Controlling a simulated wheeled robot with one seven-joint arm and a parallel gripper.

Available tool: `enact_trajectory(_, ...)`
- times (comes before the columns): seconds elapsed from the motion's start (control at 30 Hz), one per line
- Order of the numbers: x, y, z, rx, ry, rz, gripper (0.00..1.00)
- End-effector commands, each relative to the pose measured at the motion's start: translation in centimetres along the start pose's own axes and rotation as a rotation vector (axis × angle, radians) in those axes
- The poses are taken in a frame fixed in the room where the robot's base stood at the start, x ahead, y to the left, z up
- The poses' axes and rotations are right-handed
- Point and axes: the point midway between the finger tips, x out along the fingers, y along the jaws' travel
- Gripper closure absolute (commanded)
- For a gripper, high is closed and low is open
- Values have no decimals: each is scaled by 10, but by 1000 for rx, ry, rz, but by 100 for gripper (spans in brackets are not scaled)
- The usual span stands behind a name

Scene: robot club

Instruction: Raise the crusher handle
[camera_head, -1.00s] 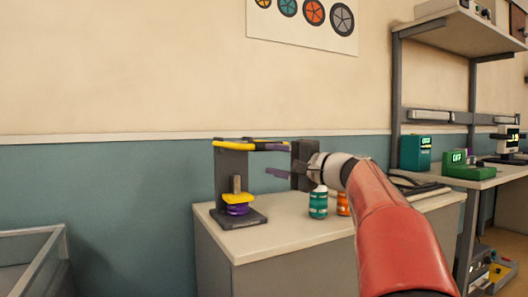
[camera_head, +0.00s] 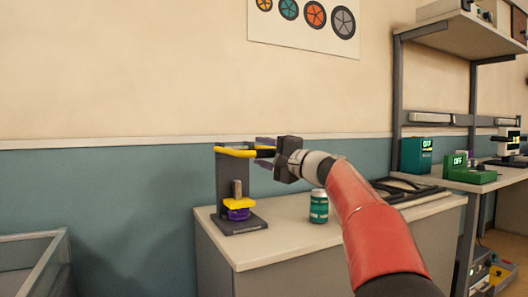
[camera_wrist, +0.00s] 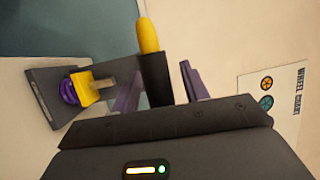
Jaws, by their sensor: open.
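The can crusher (camera_head: 228,185) stands on the left end of the cabinet top, a dark upright on a base plate. Its yellow handle (camera_head: 235,152) lies about level at the top and ends in a black grip on the right. A yellow press block (camera_head: 240,203) sits on a purple can (camera_head: 237,215); both also show in the wrist view. My gripper (camera_head: 264,152) is open at the handle's end, with one purple finger above and one below it. In the wrist view the black grip (camera_wrist: 156,78) lies between the fingers; contact cannot be told.
A green-and-white can (camera_head: 319,206) stands on the cabinet top (camera_head: 275,238), right of the crusher and near my arm. A dark frame-like item (camera_head: 410,192) lies farther right. A bench with devices stands at the right. The wall is close behind.

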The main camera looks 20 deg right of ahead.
Motion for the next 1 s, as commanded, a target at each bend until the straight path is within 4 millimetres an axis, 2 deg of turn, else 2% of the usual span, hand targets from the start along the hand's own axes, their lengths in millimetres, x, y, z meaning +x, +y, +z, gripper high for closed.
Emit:
enact_trajectory(0.1,0,0,0,0,0,0,55)
enact_trajectory(0.4,0,0,0,0,-1,0,94)
enact_trajectory(0.47,0,0,0,0,-1,0,100)
enact_trajectory(0.77,0,-3,1,0,-1,0,100)
enact_trajectory(1.0,7,-27,4,-2,-2,-2,100)
